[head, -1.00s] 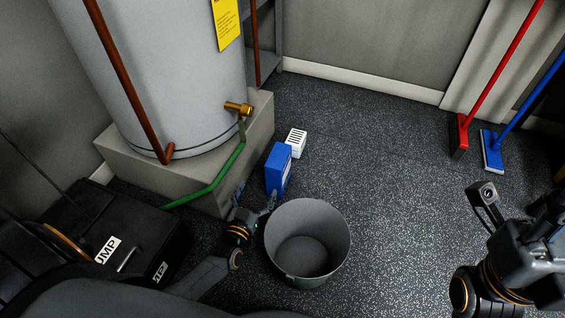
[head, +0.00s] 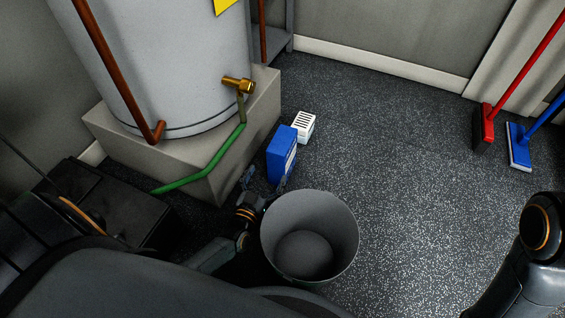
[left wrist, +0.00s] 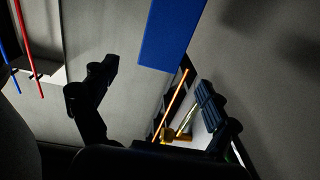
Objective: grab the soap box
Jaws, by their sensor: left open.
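The soap box appears to be the upright blue box (head: 282,153) with a pale label on its right side. It stands on the floor beside the heater's plinth. In the left wrist view the blue box (left wrist: 172,32) shows at the top, beyond and between the two spread fingers. My left gripper (head: 266,181) is open and empty, low at the near side of the box. In the left wrist view the open gripper (left wrist: 158,90) has a gap to the box. My right gripper is out of view; only part of that arm shows at the lower right.
A grey bucket (head: 345,220) stands just right of my left gripper. A white slotted box (head: 304,127) is behind the blue box. The water heater's plinth (head: 190,160) and green hose (head: 208,172) are on the left. Brooms lean at the right. The middle floor is clear.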

